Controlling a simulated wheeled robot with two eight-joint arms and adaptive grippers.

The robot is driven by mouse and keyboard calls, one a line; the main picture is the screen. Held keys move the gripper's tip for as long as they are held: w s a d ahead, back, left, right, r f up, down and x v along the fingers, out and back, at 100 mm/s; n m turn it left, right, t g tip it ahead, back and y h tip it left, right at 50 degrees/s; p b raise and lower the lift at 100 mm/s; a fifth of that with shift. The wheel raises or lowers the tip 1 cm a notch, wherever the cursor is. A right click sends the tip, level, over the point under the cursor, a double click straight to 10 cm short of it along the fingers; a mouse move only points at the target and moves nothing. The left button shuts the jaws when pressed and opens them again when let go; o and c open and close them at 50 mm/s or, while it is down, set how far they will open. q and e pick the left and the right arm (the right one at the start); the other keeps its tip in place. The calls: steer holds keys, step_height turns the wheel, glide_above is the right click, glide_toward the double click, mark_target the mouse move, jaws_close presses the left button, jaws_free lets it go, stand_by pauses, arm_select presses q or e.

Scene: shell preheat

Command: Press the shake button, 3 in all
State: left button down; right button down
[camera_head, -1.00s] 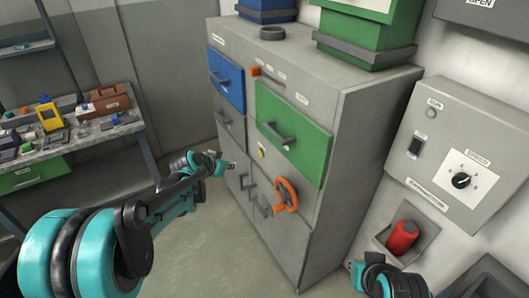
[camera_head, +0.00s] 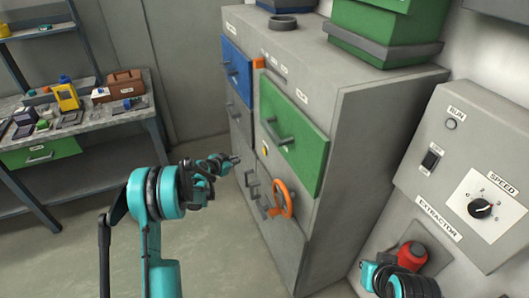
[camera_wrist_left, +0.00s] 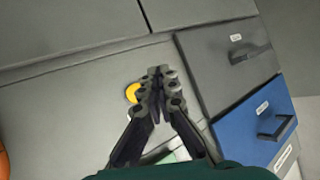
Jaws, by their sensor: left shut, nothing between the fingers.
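A small yellow button (camera_head: 264,151) is on the front of the grey cabinet, left of the green drawer. It also shows in the left wrist view (camera_wrist_left: 132,92), partly behind the gripper. No shake label is readable. My left gripper (camera_head: 236,158) is shut and empty in front of the cabinet, left of the button. In the left wrist view its closed fingertips (camera_wrist_left: 160,74) appear just right of the button. I cannot tell whether they touch the cabinet. Part of my right arm shows at the bottom right; its fingers are not visible.
An orange handwheel (camera_head: 283,198) sits below the button. A green drawer (camera_head: 290,137) and a blue drawer (camera_head: 237,71) have protruding handles. A cluttered bench (camera_head: 120,112) stands at left.

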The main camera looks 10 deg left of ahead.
mark_target(265, 151)
arm_select(q)
steer(key=w+d, duration=0.5)
steer(key=d, duration=0.2)
steer(key=shift+d, duration=0.2)
steer(key=shift+d, duration=0.1)
stand_by(1.5)
steer(key=shift+w+d, duration=0.2)
steer(key=shift+d, duration=0.05)
steer(key=shift+w+d, duration=0.25)
steer(key=shift+d, duration=0.1)
stand_by(0.7)
stand_by(0.4)
steer(key=shift+s+a, duration=0.5)
steer(key=shift+a, duration=0.2)
